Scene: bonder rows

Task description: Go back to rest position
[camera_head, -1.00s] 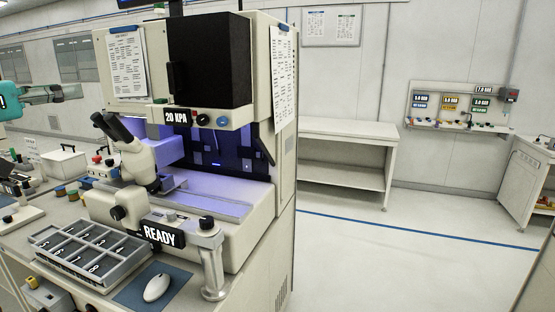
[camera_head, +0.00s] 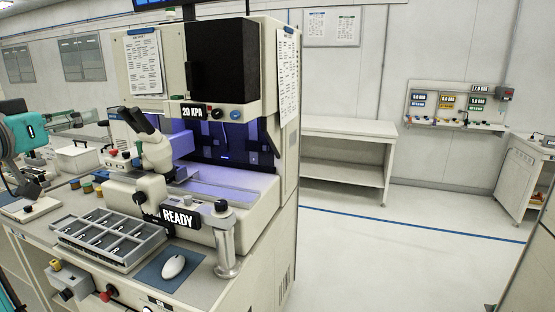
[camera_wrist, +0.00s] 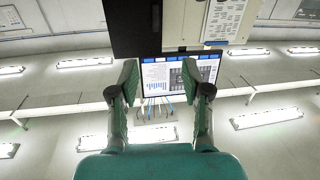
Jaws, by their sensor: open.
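My gripper (camera_wrist: 162,84) shows in the wrist view with its two dark green fingers spread apart and nothing between them. Beyond the fingers are a lit monitor screen (camera_wrist: 178,74) and ceiling lights, so the wrist camera looks upward. In the head view only my teal arm (camera_head: 22,132) shows at the left edge. The gripper's fingertips cannot be made out there.
The bonder machine (camera_head: 215,185) with its READY sign stands in the middle on a bench. A grey compartment tray (camera_head: 72,240) and a white mouse (camera_head: 173,267) lie in front. An empty white table (camera_head: 345,128) stands behind; the floor at right is clear.

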